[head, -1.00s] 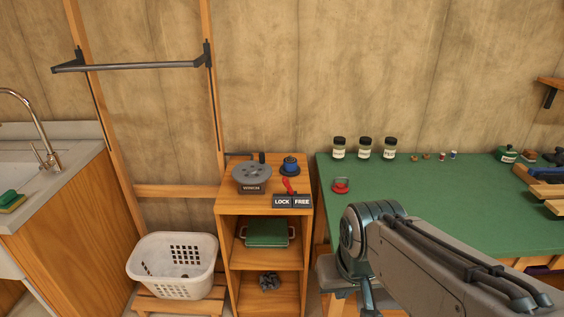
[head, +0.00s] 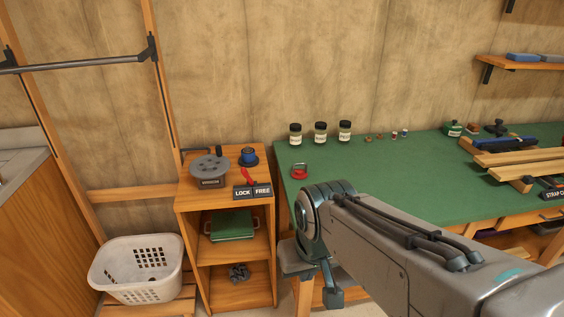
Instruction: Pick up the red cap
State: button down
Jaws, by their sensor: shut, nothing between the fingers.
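A small red object (head: 300,172) with a looped top sits on the near left part of the green bench top (head: 420,185). Its shape is too small to make out fully. Farther back on the bench, a tiny item with a red part (head: 394,135) stands beside a similar bluish one (head: 405,133). I cannot tell for sure which of these is the red cap. My arm reaches in from the lower right and bends down in front of the bench's left edge. My gripper's fingers do not show.
Three dark-lidded jars (head: 320,132) stand at the back of the bench. Wooden slats (head: 530,157) lie at its right. A wooden shelf unit (head: 220,180) with a winch (head: 209,167) and a red lever stands left. A white basket (head: 137,268) is at lower left.

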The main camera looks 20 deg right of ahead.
aim_at(298, 174)
jog(key=z, duration=0.45)
jog(key=k, duration=0.5)
jog(key=u, duration=0.45)
jog(key=i, duration=1.2)
jog(key=z, duration=0.55)
jog(key=i, duration=0.4)
jog(key=z, duration=0.4)
